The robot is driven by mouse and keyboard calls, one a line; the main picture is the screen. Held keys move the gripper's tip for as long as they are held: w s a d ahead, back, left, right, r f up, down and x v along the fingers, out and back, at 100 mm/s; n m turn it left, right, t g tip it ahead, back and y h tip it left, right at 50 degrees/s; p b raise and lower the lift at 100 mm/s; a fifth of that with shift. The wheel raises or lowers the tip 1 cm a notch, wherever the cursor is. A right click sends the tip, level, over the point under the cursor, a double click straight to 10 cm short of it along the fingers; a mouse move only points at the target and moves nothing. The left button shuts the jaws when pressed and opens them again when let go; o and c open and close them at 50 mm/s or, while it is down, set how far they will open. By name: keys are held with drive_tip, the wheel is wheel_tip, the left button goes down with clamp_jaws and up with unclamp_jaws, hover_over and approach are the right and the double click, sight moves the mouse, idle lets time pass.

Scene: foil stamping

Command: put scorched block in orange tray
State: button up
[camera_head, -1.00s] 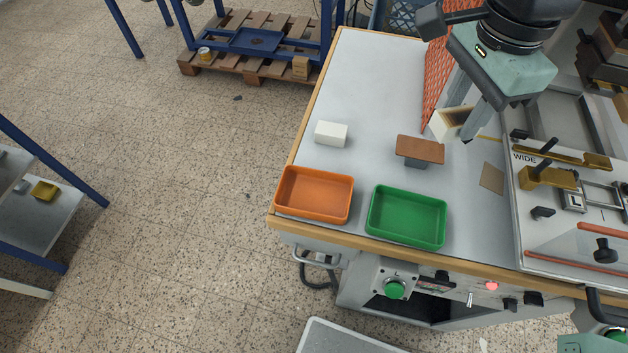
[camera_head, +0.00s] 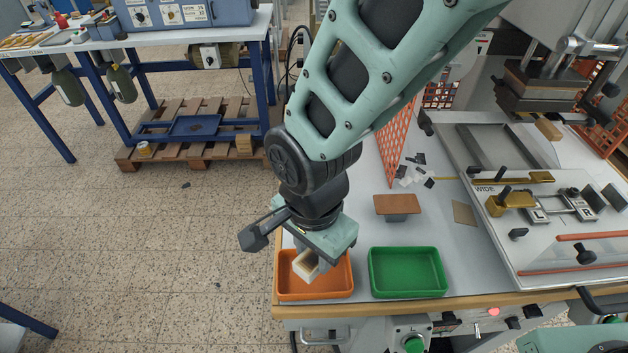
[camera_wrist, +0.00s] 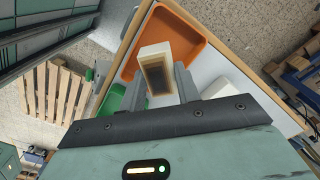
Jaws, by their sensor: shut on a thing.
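The scorched block (camera_head: 306,265), cream with a dark brown scorched face, is between the fingers of my gripper (camera_head: 322,262). In the wrist view the block (camera_wrist: 168,52) is tilted and its brown face shows between the two fingers (camera_wrist: 158,84). My gripper is shut on it. The orange tray (camera_head: 318,293) is right below the block at the table's front left corner. The tray also fills the area behind the block in the wrist view (camera_wrist: 196,42). I cannot tell whether the block touches the tray floor.
A green tray (camera_head: 408,291) stands just right of the orange one. A plain white block (camera_wrist: 222,90) lies near the orange tray, hidden by my arm in the head view. A brown-topped stand (camera_head: 397,205) is behind the green tray, and an orange mesh panel (camera_head: 394,142) stands farther back.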

sight(314, 256)
drive_tip(key=shift+f, duration=2.05)
drive_tip(key=shift+f, duration=0.1)
drive_tip(key=o, duration=1)
wheel_tip(314, 256, up, 11)
drive_tip(key=shift+f+b, duration=0.1)
drive_tip(key=shift+b, duration=0.5)
drive_tip(key=shift+d+r, duration=0.1)
drive_tip(key=shift+r, duration=0.7)
